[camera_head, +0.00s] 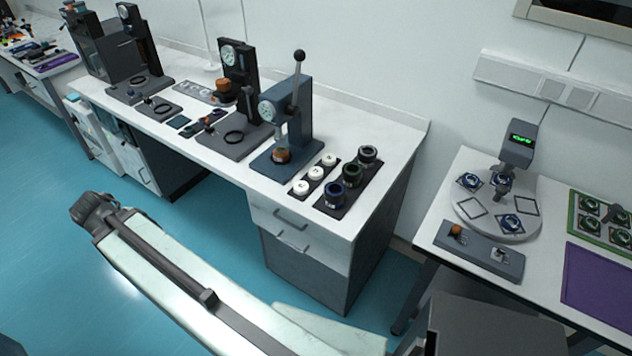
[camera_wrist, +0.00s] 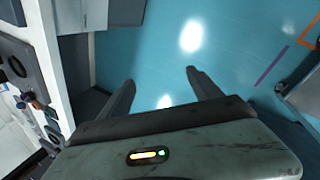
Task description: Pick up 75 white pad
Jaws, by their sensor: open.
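Several small round white pads stand in a row on a dark tray (camera_head: 299,193) near the right end of the long bench. The front white pad (camera_head: 301,187), the middle one (camera_head: 316,173) and the back one (camera_head: 329,160) show clearly. Any number marking is too small to read. My gripper (camera_wrist: 160,88) is open and empty in the wrist view, its two fingers apart over the blue floor. It is away from the bench top, and no white pad lies between its fingers. In the head view my arm reaches left in front of the bench.
A second dark tray (camera_head: 346,202) with black and blue ringed parts stands right of the pads. A blue lever press (camera_head: 285,120) stands just left. The bench (camera_head: 385,190) has drawers below. A separate table (camera_head: 462,180) with a round turntable stands at right.

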